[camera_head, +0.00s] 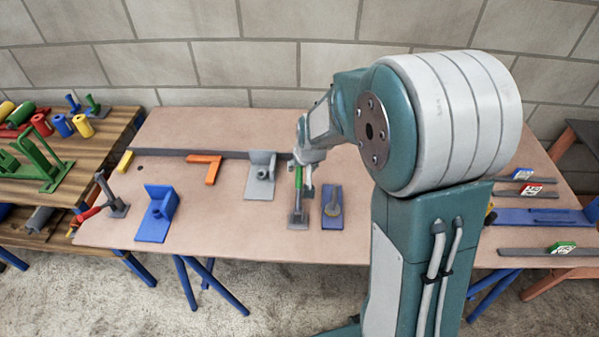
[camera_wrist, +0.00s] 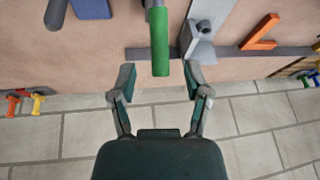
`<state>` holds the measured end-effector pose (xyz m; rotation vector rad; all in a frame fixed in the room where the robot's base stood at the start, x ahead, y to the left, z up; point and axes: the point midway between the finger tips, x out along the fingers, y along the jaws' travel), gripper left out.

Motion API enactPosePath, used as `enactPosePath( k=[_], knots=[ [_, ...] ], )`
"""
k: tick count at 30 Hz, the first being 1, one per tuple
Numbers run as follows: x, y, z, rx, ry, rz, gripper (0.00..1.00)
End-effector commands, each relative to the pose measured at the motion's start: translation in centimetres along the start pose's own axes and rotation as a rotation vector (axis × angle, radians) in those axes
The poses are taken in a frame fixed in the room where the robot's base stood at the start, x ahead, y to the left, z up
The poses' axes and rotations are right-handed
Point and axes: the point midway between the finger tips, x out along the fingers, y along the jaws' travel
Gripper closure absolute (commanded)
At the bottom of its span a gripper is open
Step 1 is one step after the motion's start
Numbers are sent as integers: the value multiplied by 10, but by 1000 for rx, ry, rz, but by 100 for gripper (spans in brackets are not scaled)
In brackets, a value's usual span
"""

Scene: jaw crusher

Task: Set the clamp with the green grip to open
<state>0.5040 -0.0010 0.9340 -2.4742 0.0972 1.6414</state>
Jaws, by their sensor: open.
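The clamp with the green grip (camera_head: 299,180) stands on the table in the head view, its grey base (camera_head: 298,218) near the front edge. The grip looks roughly upright in that view. In the wrist view the green grip (camera_wrist: 159,42) runs down from the top middle, and its end lies in the picture between my fingertips. My gripper (camera_wrist: 159,73) is open, with one finger on each side of the grip's end and a visible gap to both. In the head view my gripper (camera_head: 304,178) is at the grip, partly hidden behind the wrist and the clamp.
A grey angled block (camera_head: 261,176) stands left of the clamp and a blue plate (camera_head: 332,208) lies to its right. A red-gripped clamp (camera_head: 88,215), a blue bracket (camera_head: 157,213) and an orange angle (camera_head: 207,168) are further left. The wall is behind the table.

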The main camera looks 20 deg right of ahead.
Motion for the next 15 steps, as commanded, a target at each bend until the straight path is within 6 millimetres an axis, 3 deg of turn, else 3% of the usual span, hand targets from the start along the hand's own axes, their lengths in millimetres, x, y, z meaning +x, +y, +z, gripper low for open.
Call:
enactPosePath(
  k=[7,15],
  knots=[
    [38,0,0,0,-2,0,38],
    [51,0,0,0,2,0,38]
  ],
)
